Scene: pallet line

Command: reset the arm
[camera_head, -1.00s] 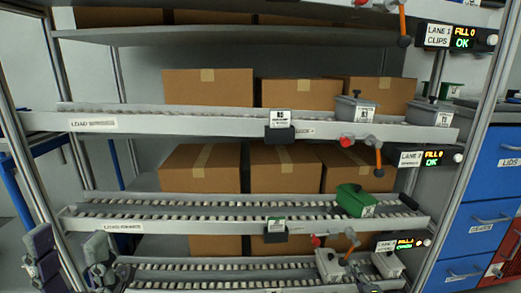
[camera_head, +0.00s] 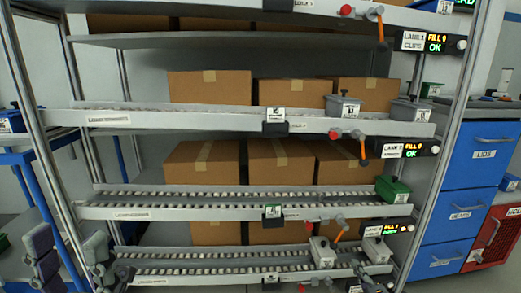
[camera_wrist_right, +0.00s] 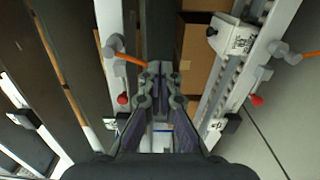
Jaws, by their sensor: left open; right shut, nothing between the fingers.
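My left gripper (camera_head: 68,255) is at the lower left of the head view, its two grey-purple fingers wide apart and empty, in front of the rack's left post. My right gripper (camera_head: 366,281) shows only partly at the bottom right of the head view, near the white bins on the lowest lane. In the right wrist view the right gripper (camera_wrist_right: 160,72) has its fingertips together with nothing between them, in front of the rack between lane rails.
The roller rack (camera_head: 150,212) fills the middle. A green bin (camera_head: 392,190) sits at the middle lane's right end; white bins (camera_head: 322,253) are on the lowest lane, grey bins (camera_head: 343,107) on the upper. Levers with red knobs (camera_head: 335,133) jut out. Blue drawers (camera_head: 476,205) stand right.

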